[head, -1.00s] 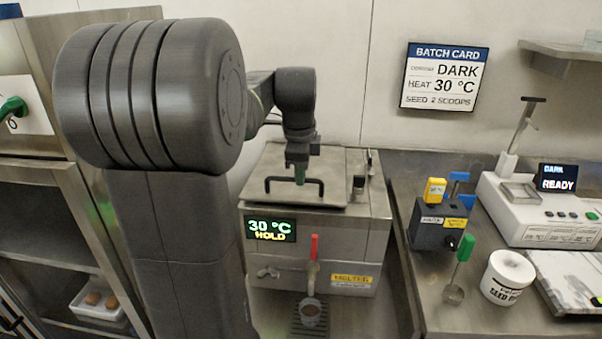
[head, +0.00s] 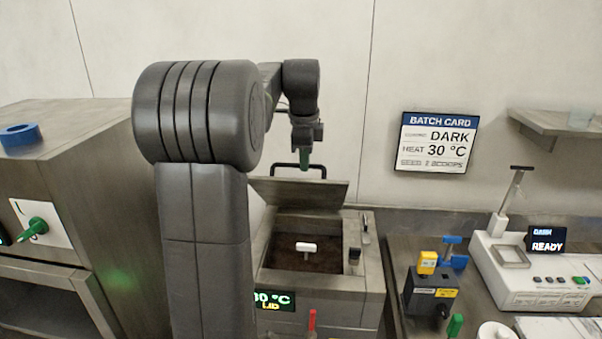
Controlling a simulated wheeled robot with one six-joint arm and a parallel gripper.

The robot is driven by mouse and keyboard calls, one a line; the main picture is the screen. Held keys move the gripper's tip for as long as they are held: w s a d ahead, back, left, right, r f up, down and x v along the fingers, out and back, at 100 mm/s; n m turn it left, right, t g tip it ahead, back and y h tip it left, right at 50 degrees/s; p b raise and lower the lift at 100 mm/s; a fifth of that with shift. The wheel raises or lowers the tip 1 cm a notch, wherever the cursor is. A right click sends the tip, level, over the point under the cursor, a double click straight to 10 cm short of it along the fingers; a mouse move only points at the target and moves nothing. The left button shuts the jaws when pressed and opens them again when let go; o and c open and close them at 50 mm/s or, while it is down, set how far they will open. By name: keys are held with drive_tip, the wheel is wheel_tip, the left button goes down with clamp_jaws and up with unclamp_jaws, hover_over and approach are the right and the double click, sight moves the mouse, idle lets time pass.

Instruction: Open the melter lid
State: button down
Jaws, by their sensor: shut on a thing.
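The melter (head: 372,293) is a steel box in the middle of the head view. Its flat metal lid (head: 325,192) is raised and tilted up at the back, with a dark bar handle (head: 322,168) along its upper edge. My gripper (head: 304,165) is at the handle's middle, shut on it; the exact contact is small to see. The open well (head: 285,258) shows dark brown contents and a white-topped piece (head: 306,247) over them. The melter's display (head: 273,301) reads "LID" under a partly hidden "30 °C".
A batch card (head: 437,142) hangs on the wall. A dark block with yellow and blue parts (head: 432,292) and a white machine reading "READY" (head: 500,265) stand to the right. A steel cabinet (head: 70,160) stands to the left. My arm hides the area between.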

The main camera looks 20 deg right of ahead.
drive_tip(key=w+d+r, duration=0.4)
drive_tip(key=w+d, duration=0.3)
drive_tip(key=w, duration=0.5)
drive_tip(key=shift+d, duration=0.1)
idle(0.4)
drive_tip(key=c, duration=1.8)
unclamp_jaws()
drive_tip(key=shift+c, duration=0.2)
drive_tip(key=o, duration=0.3)
drive_tip(key=shift+w+d+f, duration=0.1)
drive_tip(key=shift+w+f, duration=0.05)
drive_tip(key=shift+o, duration=0.3)
drive_tip(key=shift+w+d+f, duration=0.1)
drive_tip(key=shift+w+d, duration=0.1)
drive_tip(key=shift+w, duration=0.1)
drive_tip(key=shift+s+a+r, duration=0.15)
drive_tip(key=shift+s+r, duration=0.1)
drive_tip(key=shift+r, duration=0.1)
